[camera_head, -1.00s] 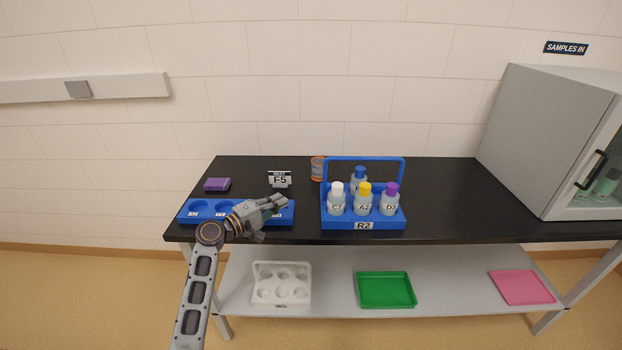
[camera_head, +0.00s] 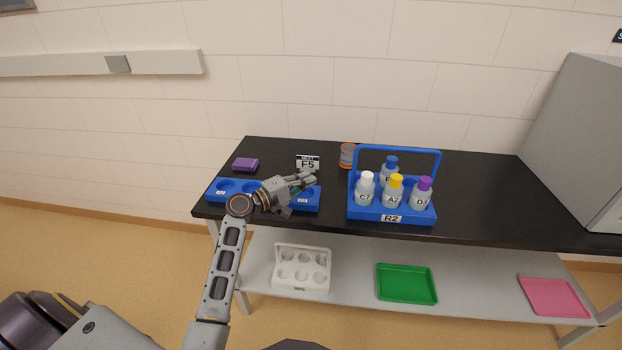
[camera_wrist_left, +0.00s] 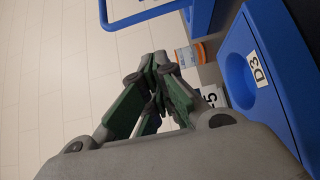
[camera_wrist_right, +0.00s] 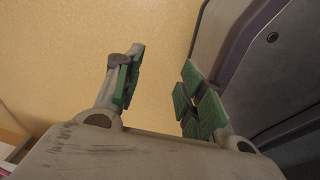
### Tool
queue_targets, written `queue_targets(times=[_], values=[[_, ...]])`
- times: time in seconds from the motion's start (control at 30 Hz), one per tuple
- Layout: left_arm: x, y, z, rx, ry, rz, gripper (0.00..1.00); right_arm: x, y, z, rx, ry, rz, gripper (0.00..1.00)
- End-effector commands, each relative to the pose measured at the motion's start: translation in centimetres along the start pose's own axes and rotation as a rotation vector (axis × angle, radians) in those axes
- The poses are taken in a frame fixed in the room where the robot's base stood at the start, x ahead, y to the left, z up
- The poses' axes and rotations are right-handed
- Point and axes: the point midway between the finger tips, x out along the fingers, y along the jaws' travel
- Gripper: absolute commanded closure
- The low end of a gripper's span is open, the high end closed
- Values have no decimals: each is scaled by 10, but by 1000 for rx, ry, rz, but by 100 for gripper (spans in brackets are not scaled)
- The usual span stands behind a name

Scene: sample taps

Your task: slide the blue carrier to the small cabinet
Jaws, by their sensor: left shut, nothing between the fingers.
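The blue carrier (camera_head: 391,216), labelled R2, stands upright on the black table with its tall handle up. It holds several bottles, with white, yellow, purple and blue caps. The small cabinet (camera_head: 588,140) is grey and stands at the table's right end, cut off by the picture edge. My left gripper (camera_head: 312,178) is shut and empty above the blue tap rack, left of the carrier and apart from it. In the left wrist view its fingertips (camera_wrist_left: 160,75) meet, with part of the carrier's handle (camera_wrist_left: 150,14) beyond. My right gripper (camera_wrist_right: 158,85) is open and empty over the floor.
A blue rack with round wells (camera_head: 228,185) lies left of the carrier. Behind are an F5 sign (camera_head: 308,163), an orange-banded jar (camera_head: 348,155) and a purple block (camera_head: 245,164). The table (camera_head: 490,195) is clear between carrier and cabinet. The lower shelf holds a white rack (camera_head: 302,268) and trays.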

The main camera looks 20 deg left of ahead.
Motion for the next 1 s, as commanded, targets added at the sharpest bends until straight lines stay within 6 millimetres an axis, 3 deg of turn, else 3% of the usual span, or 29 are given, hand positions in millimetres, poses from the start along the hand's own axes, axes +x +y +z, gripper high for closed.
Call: queue_targets(times=[0.87, 1.0], values=[[90, 1, 0, -1, 0, 1, 100, -3, 7, 11, -4, -8, 7, 60], [102, 1, 13, -2, -2, 1, 100, -6, 10, 14, -6, -8, 10, 60]])
